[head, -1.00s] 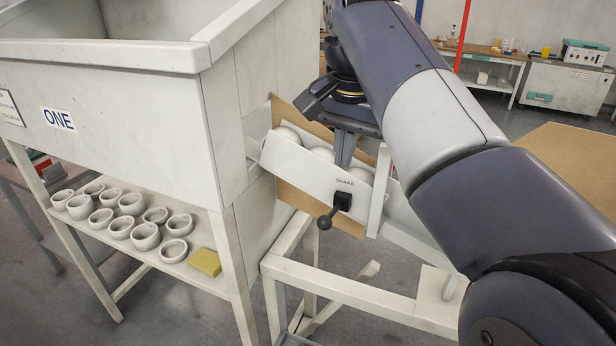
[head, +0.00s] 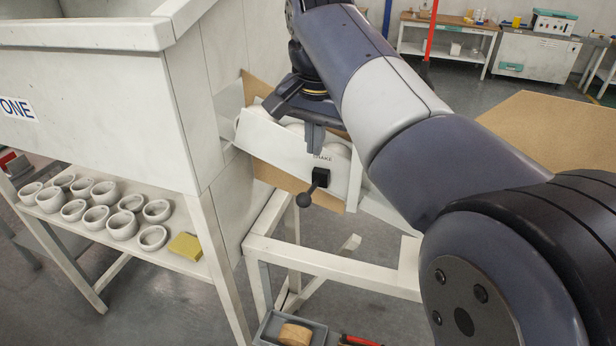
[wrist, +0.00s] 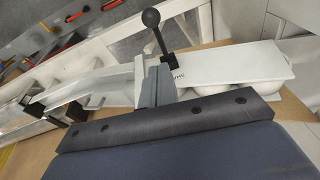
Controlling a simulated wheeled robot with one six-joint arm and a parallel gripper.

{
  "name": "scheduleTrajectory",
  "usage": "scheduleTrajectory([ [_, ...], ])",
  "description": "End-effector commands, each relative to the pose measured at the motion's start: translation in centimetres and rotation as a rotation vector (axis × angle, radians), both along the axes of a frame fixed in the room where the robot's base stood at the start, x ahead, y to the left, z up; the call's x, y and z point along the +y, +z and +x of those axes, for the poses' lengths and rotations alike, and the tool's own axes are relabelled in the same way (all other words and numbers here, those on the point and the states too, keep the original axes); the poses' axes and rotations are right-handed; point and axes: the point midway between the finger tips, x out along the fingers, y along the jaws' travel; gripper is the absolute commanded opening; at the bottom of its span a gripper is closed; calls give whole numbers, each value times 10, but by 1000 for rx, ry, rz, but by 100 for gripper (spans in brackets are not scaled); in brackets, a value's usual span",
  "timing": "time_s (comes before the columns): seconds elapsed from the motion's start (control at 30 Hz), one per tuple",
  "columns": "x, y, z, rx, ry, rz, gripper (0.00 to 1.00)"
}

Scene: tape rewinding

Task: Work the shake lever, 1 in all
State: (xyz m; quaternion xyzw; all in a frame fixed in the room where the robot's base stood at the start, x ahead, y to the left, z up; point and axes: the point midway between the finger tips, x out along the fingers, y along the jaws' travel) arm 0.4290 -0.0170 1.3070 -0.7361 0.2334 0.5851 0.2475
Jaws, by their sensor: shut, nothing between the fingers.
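The shake lever is a short black rod with a round knob (head: 305,200) on a black mount, fixed to a white panel marked SHAKE (head: 285,152). In the head view the knob hangs down and left of the mount. My gripper (head: 315,145) is shut and empty, just above the mount and in front of the panel. In the wrist view the lever's knob (wrist: 151,18) and rod stand clear beyond the grey fingers (wrist: 156,84). The fingers look close to the mount; whether they touch the panel I cannot tell.
White balls (wrist: 268,90) lie behind the panel, with a brown board (head: 268,175) around it. A large white bin (head: 90,110) stands left, above a shelf of several bowls and a yellow block (head: 185,246). A white frame (head: 335,265) and a grey tray (head: 263,328) are below.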

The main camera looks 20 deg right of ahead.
Motion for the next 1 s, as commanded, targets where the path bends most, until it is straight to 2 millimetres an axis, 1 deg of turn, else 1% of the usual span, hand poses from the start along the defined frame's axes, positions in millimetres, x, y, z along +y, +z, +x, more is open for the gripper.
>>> scheduleTrajectory([
  [0.03, -1, -12, 1, 5, 0, 0, 0],
  [0.17, -2, -39, 7, 5, 0, 0, 0],
  [0.4, 10, -61, -4, 0, 2, 0, 0],
  [0.6, 14, -70, -7, 0, 0, 0, 0],
  [1.0, 14, -71, -8, -2, 0, -2, 0],
])
